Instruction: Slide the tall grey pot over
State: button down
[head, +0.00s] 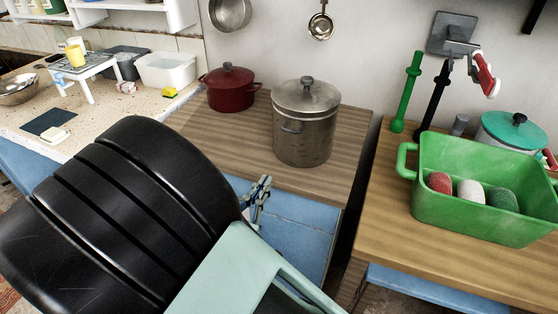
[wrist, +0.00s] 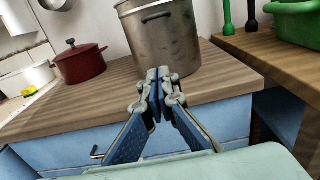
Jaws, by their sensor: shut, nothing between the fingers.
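The tall grey pot (head: 304,135) stands upright on the wooden counter, lid on, with a dark knob and a side handle facing me. In the wrist view the pot (wrist: 160,42) rises just beyond my gripper, its top cut off by the frame. My gripper (head: 264,184) is shut and empty, at the front edge of the counter, in front of the pot and to its left in the head view. In the wrist view the closed fingertips (wrist: 158,74) overlap the pot's lower part; I cannot tell whether they touch it.
A red lidded pot (head: 230,88) stands on the same wooden counter (head: 213,142), behind and left of the grey pot. A dark gap separates this counter from the right one, which holds a green basin (head: 470,218). Bare wood lies left of the grey pot.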

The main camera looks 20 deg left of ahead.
aim_at(290, 145)
jog(key=w, duration=0.4)
jog(key=w+d+b, duration=0.1)
jog(key=w, duration=0.8)
jog(key=shift+d, duration=0.15)
jog(key=w, duration=0.6)
jog(key=w+d+b, duration=0.1)
jog(key=w, duration=1)
jog(key=shift+w+d+b, duration=0.3)
jog(key=shift+w, duration=0.05)
jog(key=shift+s, duration=0.15)
